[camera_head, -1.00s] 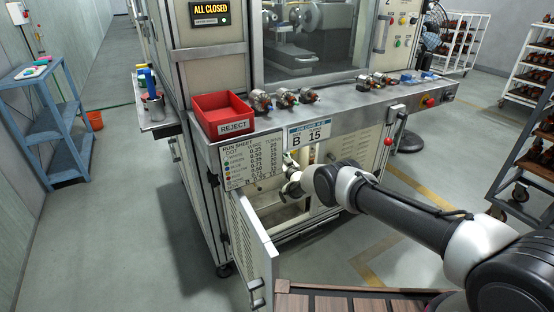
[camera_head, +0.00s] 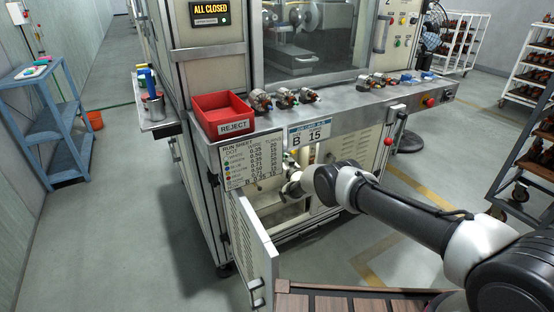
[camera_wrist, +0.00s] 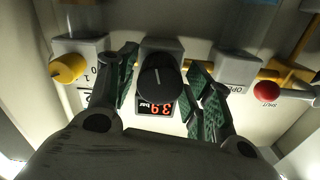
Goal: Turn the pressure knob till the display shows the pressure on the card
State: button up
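The black pressure knob (camera_wrist: 157,77) sits on a grey block inside the open cabinet, its white mark roughly along the picture's vertical. My gripper (camera_wrist: 163,64) is open, with one green-padded finger on each side of the knob and visible gaps to it. The red-digit display (camera_wrist: 160,108) just below the knob is upside down in the wrist view and seems to read 3.9 bar. The card (camera_head: 309,135) on the machine front reads "B 15". A run sheet (camera_head: 252,164) hangs beside it; its small figures are hard to read. The knob is hidden in the head view.
In the wrist view, a yellow-handled valve (camera_wrist: 68,68) is left of the knob, and a red ball-ended lever (camera_wrist: 267,91) is at right. The cabinet door (camera_head: 255,248) stands open. A red reject bin (camera_head: 222,110) and several armatures (camera_head: 286,98) are on the ledge above.

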jog(key=shift+s+d, duration=0.1)
dwell(0.3)
jog(key=v, duration=1.1)
jog(key=shift+s+d, duration=0.25)
jog(key=shift+s, duration=0.05)
